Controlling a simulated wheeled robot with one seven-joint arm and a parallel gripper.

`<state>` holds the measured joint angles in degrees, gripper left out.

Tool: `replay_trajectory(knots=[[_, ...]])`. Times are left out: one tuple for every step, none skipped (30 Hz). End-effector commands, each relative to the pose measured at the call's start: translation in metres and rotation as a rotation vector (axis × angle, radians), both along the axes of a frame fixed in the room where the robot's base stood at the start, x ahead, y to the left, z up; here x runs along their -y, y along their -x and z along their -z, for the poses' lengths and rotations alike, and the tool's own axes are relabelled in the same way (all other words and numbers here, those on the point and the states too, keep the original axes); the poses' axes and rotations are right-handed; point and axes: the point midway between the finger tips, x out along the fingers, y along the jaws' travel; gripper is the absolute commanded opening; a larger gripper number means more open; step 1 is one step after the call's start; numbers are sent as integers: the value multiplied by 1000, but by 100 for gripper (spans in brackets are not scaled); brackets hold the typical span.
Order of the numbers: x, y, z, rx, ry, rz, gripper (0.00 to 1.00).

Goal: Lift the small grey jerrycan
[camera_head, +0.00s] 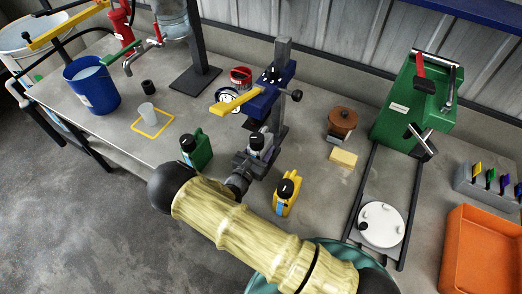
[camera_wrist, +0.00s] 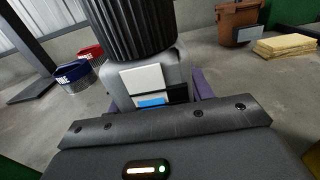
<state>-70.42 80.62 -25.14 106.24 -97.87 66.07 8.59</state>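The small grey jerrycan (camera_head: 262,141) stands upright under the blue disperser head in the head view. In the wrist view the grey jerrycan (camera_wrist: 182,72) is very close, with a large ribbed black cap and a white and blue label facing me. My gripper (camera_head: 252,164) is right at the jerrycan, low on its near side. In the wrist view the dark gripper body crosses the bottom, and the jerrycan's lower part is hidden behind it. The fingertips are hidden, so I cannot tell whether they touch or grip it.
A green jerrycan (camera_head: 197,150) stands left of my gripper and a yellow jerrycan (camera_head: 287,196) stands right. The disperser column (camera_head: 282,60) with its blue head and yellow lever (camera_head: 238,101) rises close behind the grey jerrycan. A yellow sponge (camera_head: 343,159) lies to the right.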

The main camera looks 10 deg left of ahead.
Motion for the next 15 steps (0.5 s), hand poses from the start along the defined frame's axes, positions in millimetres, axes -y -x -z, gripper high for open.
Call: replay_trajectory(knots=[[-1,1,1,-2,-2,-2,14],[-1,0,1,-2,-2,-2,8],[0,0,1,-2,-2,-1,0],[0,0,0,2,-2,0,0],[0,0,0,2,-2,0,0],[1,0,0,2,-2,0,0],[1,0,-1,2,-2,0,0],[1,-1,-1,2,-2,1,0],[1,-1,-1,2,-2,2,0],[1,-1,-1,2,-2,2,0],[1,-1,-1,2,-2,2,0],[1,-1,-2,2,-2,2,0],[1,-1,-3,2,-2,2,0],[1,-1,-4,2,-3,2,0],[0,-1,-6,2,-3,2,0]])
